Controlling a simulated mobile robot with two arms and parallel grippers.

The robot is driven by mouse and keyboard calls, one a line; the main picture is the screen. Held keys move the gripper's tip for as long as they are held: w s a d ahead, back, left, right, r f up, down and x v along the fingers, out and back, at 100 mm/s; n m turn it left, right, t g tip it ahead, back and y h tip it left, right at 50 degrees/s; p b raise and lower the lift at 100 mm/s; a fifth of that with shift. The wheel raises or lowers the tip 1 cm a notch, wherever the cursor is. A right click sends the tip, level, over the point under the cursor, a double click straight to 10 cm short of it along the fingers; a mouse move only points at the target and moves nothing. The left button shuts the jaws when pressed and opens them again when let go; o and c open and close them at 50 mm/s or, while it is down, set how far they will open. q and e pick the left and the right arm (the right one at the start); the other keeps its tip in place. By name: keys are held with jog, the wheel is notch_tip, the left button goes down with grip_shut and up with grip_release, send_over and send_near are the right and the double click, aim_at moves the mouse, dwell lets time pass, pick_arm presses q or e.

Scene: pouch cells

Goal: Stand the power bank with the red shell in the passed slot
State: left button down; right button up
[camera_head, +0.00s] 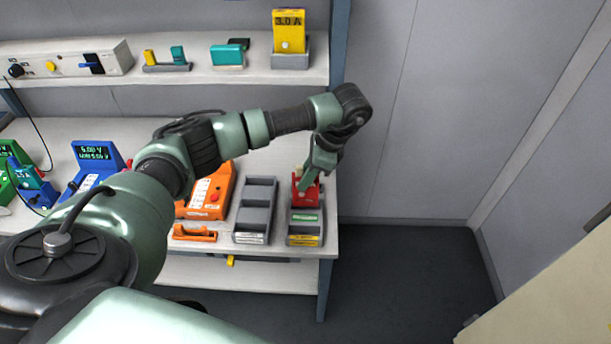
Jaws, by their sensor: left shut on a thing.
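My left gripper (308,182) reaches down from above at the right end of the workbench. It is shut on the red power bank (313,195), which is upright and partly hidden by the fingers. The power bank is over or in the back part of a grey slotted rack (291,229). I cannot tell whether its base touches the rack. The rack has a green label (305,217) in its middle and a yellow label (303,240) at its front; the lettering is too small to read. My right gripper is out of view.
A second grey rack (253,216) with empty compartments stands just left. Further left are an orange meter (209,196), an orange bracket (194,233) and a blue meter (95,158). The shelf (205,74) above holds a yellow 3.0 A unit (289,32). Floor right of the bench is clear.

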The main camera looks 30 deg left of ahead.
pick_arm(q)
jog(key=shift+f+b, duration=1.3)
jog(key=shift+f, duration=0.75)
jog(key=c, duration=1.2)
grip_release()
jog(key=shift+r, duration=0.1)
jog(key=shift+w+d+r, duration=0.15)
jog(key=shift+r, duration=0.15)
jog(key=v, duration=0.7)
